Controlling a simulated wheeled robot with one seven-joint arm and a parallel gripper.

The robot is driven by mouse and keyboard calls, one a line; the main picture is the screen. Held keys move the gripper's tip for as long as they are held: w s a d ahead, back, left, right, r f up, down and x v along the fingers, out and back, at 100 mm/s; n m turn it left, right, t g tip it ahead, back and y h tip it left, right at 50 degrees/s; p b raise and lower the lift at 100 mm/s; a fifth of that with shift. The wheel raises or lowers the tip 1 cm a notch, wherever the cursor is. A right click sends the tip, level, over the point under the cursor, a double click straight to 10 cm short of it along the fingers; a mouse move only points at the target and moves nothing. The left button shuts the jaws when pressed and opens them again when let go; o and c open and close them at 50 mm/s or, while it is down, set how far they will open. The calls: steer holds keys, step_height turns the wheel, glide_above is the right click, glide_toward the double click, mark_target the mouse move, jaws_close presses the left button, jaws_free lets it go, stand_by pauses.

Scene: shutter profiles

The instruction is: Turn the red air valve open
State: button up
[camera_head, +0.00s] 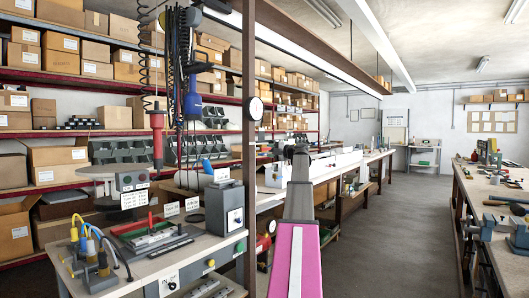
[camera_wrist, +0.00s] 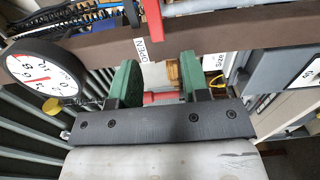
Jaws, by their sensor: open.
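My gripper (camera_wrist: 158,82) is open in the wrist view, with its two green fingers apart in front of a brown post. A small red part (camera_wrist: 161,97) shows in the gap between the fingers, partly hidden by the gripper's dark crossbar. A red bar (camera_wrist: 153,18) crosses the post's upper edge, beyond the fingers. I cannot tell which of these is the valve handle, or whether a finger touches either. A white OPEN label (camera_wrist: 142,48) is on the post beside the left finger.
A round gauge (camera_wrist: 40,75) sits left of the fingers and also shows on the brown post (camera_head: 249,160) in the head view. A workbench (camera_head: 150,262) with tools and a grey box (camera_head: 225,207) stands left of the post. The aisle floor (camera_head: 410,225) is clear.

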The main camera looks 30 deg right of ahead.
steer(key=shift+v, duration=2.15)
